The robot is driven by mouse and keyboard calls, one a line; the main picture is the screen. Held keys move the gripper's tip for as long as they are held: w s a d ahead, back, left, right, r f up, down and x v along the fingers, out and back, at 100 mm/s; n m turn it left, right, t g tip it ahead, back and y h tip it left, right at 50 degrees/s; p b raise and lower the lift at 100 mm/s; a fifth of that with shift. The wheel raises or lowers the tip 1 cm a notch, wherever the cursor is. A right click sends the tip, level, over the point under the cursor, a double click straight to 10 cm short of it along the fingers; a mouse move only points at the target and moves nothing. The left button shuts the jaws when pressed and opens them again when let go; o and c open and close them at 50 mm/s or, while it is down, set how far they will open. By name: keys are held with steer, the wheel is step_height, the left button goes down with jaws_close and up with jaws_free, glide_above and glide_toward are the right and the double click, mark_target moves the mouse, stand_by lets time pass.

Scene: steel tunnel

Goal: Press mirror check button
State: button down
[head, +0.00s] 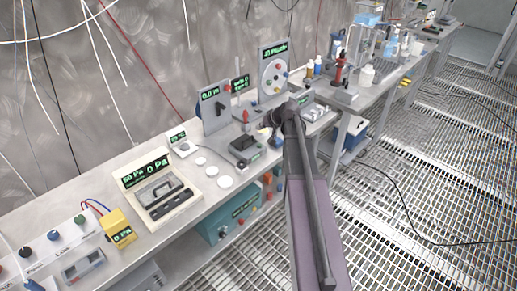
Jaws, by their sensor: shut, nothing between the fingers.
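No label reading mirror check can be made out, so I cannot tell which button it is. An upright grey panel (264,57) with a green display carries a round white plate (274,79) with several small coloured knobs or buttons. Left of it, a smaller upright panel (209,120) has a green display, a black handle and a red knob. My gripper (272,133) is at the end of my arm, over the bench in front of these panels. It looks small and dark, shut and empty. My arm hides part of the bench behind it, and contact with anything cannot be made out.
The long bench (103,203) also holds a cream case (128,178) with a display, a yellow meter (117,228), white discs (226,182) and a dark box (244,147).

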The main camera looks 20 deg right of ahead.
steer(key=shift+f+b, duration=2.9)
steer(key=shift+f, duration=0.35)
steer(key=shift+f+b, duration=0.9)
steer(key=shift+w+r, duration=0.1)
steer(key=shift+r, duration=0.1)
steer(key=shift+r+p, duration=0.7)
steer(key=shift+p, duration=0.2)
step_height(320, 180, up, 5)
steer(key=p, duration=0.5)
stand_by(0.3)
stand_by(0.8)
